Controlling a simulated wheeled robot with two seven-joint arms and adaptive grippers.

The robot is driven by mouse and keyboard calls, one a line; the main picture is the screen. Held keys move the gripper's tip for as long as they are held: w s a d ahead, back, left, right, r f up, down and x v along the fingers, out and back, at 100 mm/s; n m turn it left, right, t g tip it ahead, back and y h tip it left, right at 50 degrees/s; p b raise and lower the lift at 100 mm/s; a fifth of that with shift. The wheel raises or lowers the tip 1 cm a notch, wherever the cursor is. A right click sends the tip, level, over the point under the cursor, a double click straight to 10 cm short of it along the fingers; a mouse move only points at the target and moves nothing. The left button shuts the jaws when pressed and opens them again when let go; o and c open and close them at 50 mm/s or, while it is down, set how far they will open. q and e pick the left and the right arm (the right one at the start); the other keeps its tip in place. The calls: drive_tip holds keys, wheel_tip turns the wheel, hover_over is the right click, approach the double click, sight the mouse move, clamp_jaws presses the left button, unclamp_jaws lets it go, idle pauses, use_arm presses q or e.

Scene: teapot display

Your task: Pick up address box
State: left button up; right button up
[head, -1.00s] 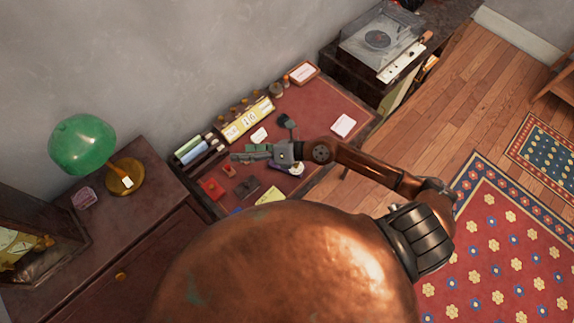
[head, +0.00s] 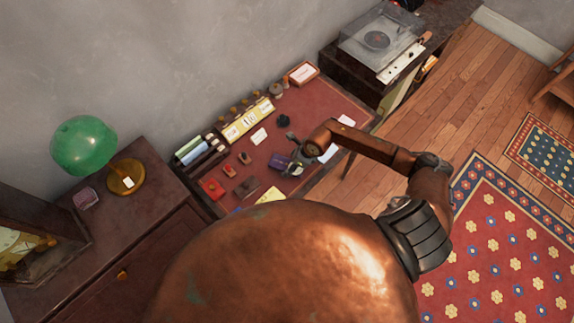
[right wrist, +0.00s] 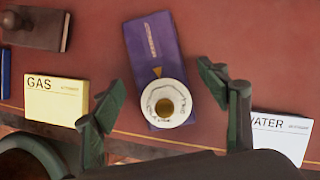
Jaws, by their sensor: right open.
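No thing in view is readable as the address box, so I cannot tell which it is. A brown box with a white label (head: 303,73) stands at the desk's back right corner. A red box (head: 211,188) lies at the desk's left front. My right gripper (head: 294,166) points down over the desk's front part. In the right wrist view its fingers (right wrist: 164,98) are open and apart, with a purple packet (right wrist: 151,42) and a round white-rimmed object (right wrist: 163,103) between them in the picture. My left gripper is out of view.
A yellow GAS card (right wrist: 56,100) and a white WATER card (right wrist: 280,138) lie at either side of the fingers. A date display (head: 247,120) stands at the desk's back. A green lamp (head: 83,145) and a record player (head: 379,42) stand on neighbouring furniture.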

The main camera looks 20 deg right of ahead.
drive_tip(key=shift+w+a+f, duration=0.25)
drive_tip(key=shift+f, duration=0.4)
drive_tip(key=shift+c, duration=0.4)
drive_tip(key=c, duration=1.4)
drive_tip(key=shift+o, duration=0.2)
drive_tip(key=shift+r, duration=0.1)
